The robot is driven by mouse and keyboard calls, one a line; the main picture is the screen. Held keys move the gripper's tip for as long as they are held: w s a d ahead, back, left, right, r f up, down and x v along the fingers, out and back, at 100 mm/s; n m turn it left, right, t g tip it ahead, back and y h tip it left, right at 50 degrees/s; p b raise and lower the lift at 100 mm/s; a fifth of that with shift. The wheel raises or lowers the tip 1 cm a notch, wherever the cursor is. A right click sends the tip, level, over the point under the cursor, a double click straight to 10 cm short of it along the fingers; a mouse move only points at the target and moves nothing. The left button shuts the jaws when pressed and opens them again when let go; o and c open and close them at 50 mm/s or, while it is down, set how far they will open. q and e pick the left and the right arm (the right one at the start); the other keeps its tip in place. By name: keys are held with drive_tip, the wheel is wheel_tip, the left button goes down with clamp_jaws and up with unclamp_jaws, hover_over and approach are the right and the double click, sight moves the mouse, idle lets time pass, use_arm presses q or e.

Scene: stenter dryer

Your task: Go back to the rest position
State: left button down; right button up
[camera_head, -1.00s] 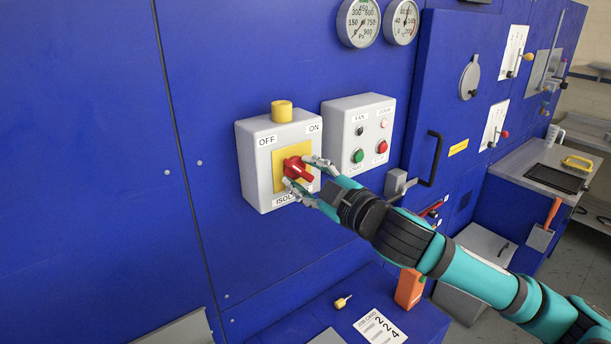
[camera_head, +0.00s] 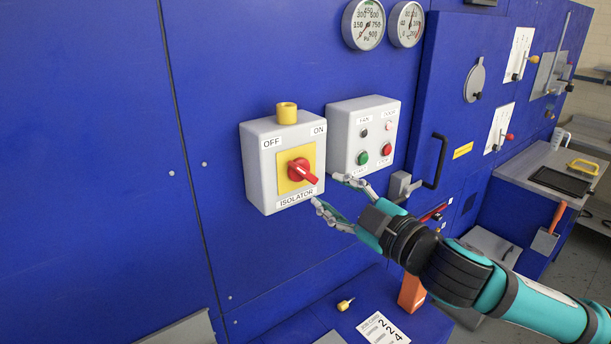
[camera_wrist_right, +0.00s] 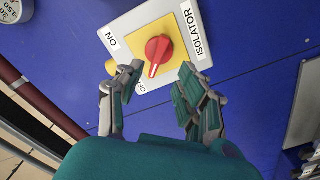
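My right gripper (camera_head: 328,196) is open and empty, just off the lower right corner of the isolator box (camera_head: 257,165). The red isolator knob (camera_head: 304,172) sits on a yellow plate and its handle points to the lower right, between the OFF and ON labels and the ISOLATOR label. In the right wrist view the red knob (camera_wrist_right: 157,50) shows beyond the two spread fingers (camera_wrist_right: 158,88), with a gap between. My left gripper is not in view.
A control box (camera_head: 345,135) with fan and door buttons is right of the isolator. A door handle (camera_head: 437,160) and a grey latch (camera_head: 400,187) stand out near my right arm.

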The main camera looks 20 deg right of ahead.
drive_tip(key=s+f+m+g+h, duration=0.2)
drive_tip(key=s+f+m+g, duration=0.15)
drive_tip(key=f, duration=0.75)
drive_tip(key=s+f+m+g+h, duration=0.2)
drive_tip(key=s+f+m+h, duration=0.15)
drive_tip(key=f, duration=0.75)
drive_tip(key=s+d+f+m+g, duration=0.1)
drive_tip(key=s+f+m+g, duration=0.55)
drive_tip(key=s+f, duration=1.15)
wheel_tip(320, 180, down, 28)
drive_tip(key=s+n+g+b, duration=0.2)
drive_tip(key=g+b, duration=0.1)
drive_tip(key=s+d+f+g+b, duration=0.1)
drive_tip(key=s+d+f+b, duration=0.2)
drive_tip(key=s+f, duration=1.3)
wheel_tip(320, 180, down, 2)
drive_tip(key=shift+s+f+h, duration=0.1)
drive_tip(key=shift+s+h, duration=0.25)
